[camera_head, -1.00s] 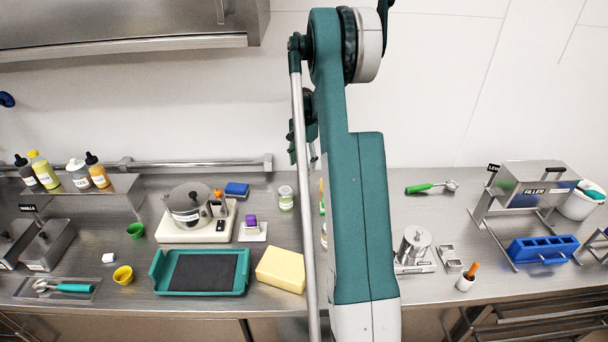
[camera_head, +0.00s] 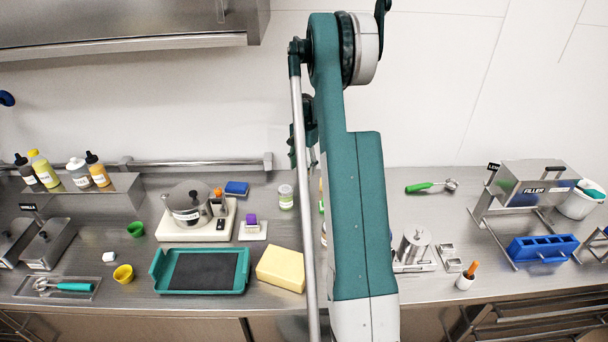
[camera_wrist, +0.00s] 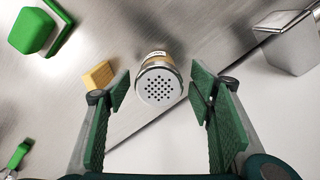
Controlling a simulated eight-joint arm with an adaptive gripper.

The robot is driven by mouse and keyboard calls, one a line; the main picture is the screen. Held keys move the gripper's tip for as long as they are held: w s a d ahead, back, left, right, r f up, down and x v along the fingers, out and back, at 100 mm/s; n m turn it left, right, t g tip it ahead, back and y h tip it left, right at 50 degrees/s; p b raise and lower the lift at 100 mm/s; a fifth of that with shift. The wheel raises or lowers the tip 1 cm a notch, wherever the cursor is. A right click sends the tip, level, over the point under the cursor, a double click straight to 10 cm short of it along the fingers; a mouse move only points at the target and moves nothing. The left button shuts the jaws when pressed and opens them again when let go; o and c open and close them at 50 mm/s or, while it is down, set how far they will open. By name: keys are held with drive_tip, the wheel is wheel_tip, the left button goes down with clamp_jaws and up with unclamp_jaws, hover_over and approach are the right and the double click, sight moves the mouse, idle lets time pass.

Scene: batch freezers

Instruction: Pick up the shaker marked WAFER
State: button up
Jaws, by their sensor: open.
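A shaker (camera_wrist: 158,82) with a pale, perforated round top and a tan body shows in the wrist view. It lies between the two fingers of my gripper (camera_wrist: 162,103), nearer their far ends, with a gap on each side. Its white label is seen edge-on, and I cannot read its marking. My gripper is open and empty. In the head view my arm hides the gripper and most of the counter behind it. A shaker or jar with a green band (camera_head: 286,197) stands left of my arm there; its label is too small to read.
In the wrist view a green block (camera_wrist: 32,30), a small yellow block (camera_wrist: 99,75) and a metal container (camera_wrist: 290,45) lie around the shaker.

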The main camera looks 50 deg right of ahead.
sight(304, 175)
drive_tip(key=shift+f, duration=2.6)
drive_tip(key=c, duration=1.1)
